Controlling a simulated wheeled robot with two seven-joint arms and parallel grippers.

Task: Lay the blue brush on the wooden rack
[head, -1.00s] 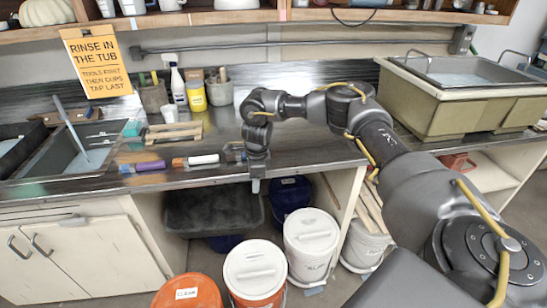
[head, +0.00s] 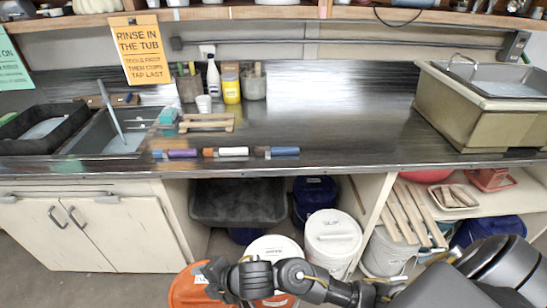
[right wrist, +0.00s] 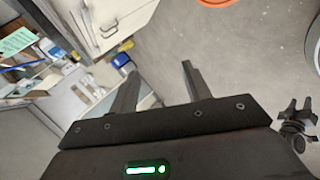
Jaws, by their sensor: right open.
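The blue brush (head: 278,151) lies on the counter near its front edge, at the right end of a row of three. My right gripper (head: 212,277) is low in front of the counter, over the buckets and well away from the blue brush. In the right wrist view its two fingers (right wrist: 160,70) are apart with nothing between them. My left gripper is out of view.
A sink (head: 75,143) is at the left and a big beige tub (head: 440,112) at the right. Cups and bottles, including a yellow one (head: 231,88), stand behind the rack. Lidded buckets (head: 333,232) stand under the counter. The counter right of the blue brush is clear.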

